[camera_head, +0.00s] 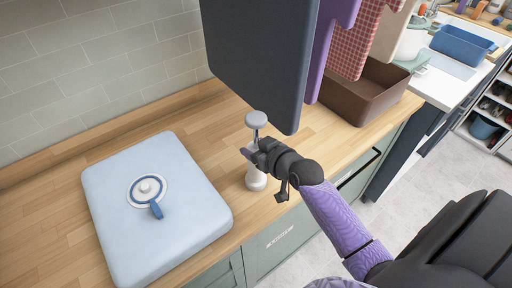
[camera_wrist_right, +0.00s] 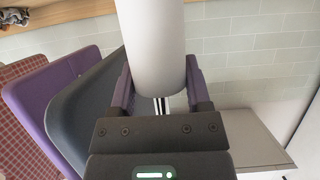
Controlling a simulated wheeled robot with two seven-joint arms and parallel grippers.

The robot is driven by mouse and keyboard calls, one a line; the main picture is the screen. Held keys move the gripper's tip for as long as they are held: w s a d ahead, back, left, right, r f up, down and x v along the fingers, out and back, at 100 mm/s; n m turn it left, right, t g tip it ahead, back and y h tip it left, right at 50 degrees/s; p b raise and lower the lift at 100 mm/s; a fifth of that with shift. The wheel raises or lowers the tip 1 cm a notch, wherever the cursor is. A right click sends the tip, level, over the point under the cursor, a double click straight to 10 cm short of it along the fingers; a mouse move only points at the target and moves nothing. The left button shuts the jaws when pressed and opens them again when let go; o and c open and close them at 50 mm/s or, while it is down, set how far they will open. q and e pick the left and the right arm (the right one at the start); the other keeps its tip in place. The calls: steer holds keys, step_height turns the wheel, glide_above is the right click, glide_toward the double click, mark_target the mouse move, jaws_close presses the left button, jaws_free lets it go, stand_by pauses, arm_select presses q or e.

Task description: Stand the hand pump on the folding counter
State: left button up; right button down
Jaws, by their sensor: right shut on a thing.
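The hand pump (camera_head: 256,181) has a pale grey knob on top, a thin stem and a white lower body. It looks upright over the front part of the wooden folding counter (camera_head: 190,115). My right gripper (camera_head: 251,153) reaches in from the right and is shut on the pump, hiding its middle. In the right wrist view, the pump's white body (camera_wrist_right: 152,45) fills the space between the fingers (camera_wrist_right: 158,95). I cannot tell whether the pump's base touches the counter. My left gripper is not in view.
A light blue slab (camera_head: 110,205) with a round emblem lies on the counter to the left. A dark hanging panel (camera_head: 250,60) and hanging towels (camera_head: 355,40) are close behind the gripper. A brown bin (camera_head: 365,97) stands at the right. Bare wood lies between slab and bin.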

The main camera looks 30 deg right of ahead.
steer(key=shift+f, duration=0.15)
steer(key=shift+c, duration=1.4)
jaws_free()
steer(key=shift+o, duration=1.2)
